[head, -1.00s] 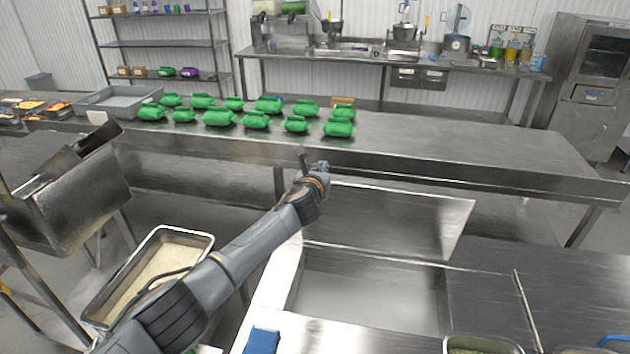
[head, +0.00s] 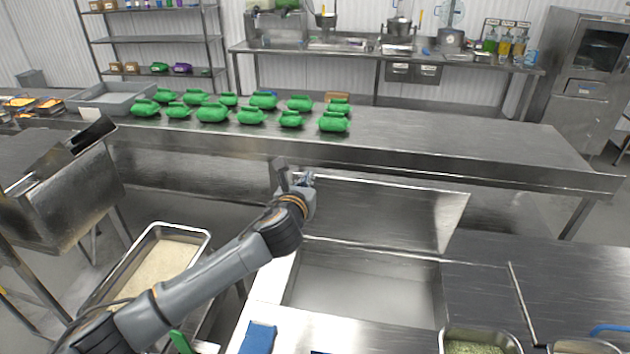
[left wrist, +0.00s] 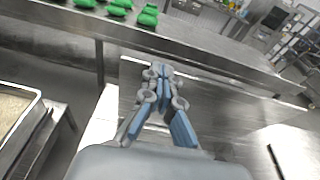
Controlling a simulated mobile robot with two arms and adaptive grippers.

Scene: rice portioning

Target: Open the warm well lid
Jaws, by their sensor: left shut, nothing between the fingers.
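The warm well lid (head: 400,215) is a flat steel panel that stands raised and tilted back along the far edge of the well. The well (head: 365,300) is open in front of it, with a pale floor showing. My left gripper (head: 291,178) is at the lid's upper left corner, in front of the long table. The left wrist view shows its blue-grey fingers (left wrist: 160,75) closed together and empty, with the lid (left wrist: 215,105) behind and to the right. I cannot tell whether they touch the lid. My right gripper is not in view.
A steel pan of rice (head: 165,262) stands left of the well, below my left arm. A blue block (head: 259,338) lies on the counter's front left. A pan of green food (head: 474,348) is at front right. Several green bundles (head: 212,112) lie on the long table (head: 450,150).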

